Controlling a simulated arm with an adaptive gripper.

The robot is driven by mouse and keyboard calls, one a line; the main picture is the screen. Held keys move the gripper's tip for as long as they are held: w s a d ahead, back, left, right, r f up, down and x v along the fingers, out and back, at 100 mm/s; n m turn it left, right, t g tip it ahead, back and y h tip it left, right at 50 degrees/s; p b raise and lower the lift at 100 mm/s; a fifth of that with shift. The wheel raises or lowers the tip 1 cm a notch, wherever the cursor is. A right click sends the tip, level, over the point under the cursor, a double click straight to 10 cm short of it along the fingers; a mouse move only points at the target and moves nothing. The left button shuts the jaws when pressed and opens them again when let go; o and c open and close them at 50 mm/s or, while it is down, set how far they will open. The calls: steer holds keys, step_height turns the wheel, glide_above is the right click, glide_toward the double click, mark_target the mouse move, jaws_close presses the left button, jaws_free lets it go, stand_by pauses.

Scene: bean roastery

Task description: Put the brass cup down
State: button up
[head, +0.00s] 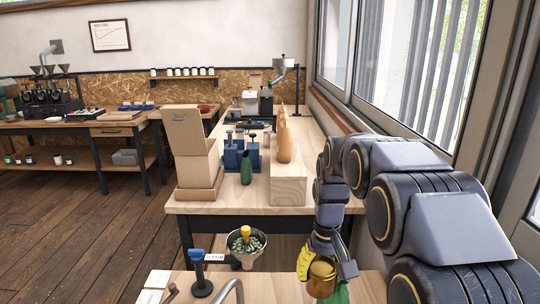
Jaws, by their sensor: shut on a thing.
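The brass cup (321,276) is in the lower middle of the head view, over the near wooden table (262,285). My gripper (326,262) is shut on the cup and hangs down from the arm at the right. I cannot tell whether the cup's underside touches anything, as its lower part is against a green thing (341,294) at the picture's bottom edge. The fingertips are partly hidden.
A bowl of green beans (246,245) stands left of the cup, beside a blue-topped stand (198,272). Windows line the right side.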

steer(key=shift+d+r, duration=0.2)
steer(key=shift+d, duration=0.05)
steer(key=s+a+f+n, duration=0.2)
steer(key=a+f+n, duration=0.3)
steer(key=a, duration=0.4)
steer(key=s+a+f+n, duration=0.2)
steer(key=a+f+n, duration=0.4)
steer(key=a+n, duration=0.1)
steer(key=s+a+f+n, duration=0.2)
steer(key=a+f+n, duration=0.3)
steer(key=a, duration=0.5)
steer(key=shift+s+a+f+n, duration=0.15)
steer(key=shift+s+a+n, duration=0.15)
steer(key=shift+n, duration=0.1)
steer(key=shift+w+f, duration=0.1)
step_height(320, 180, down, 9)
steer(key=shift+f, duration=0.2)
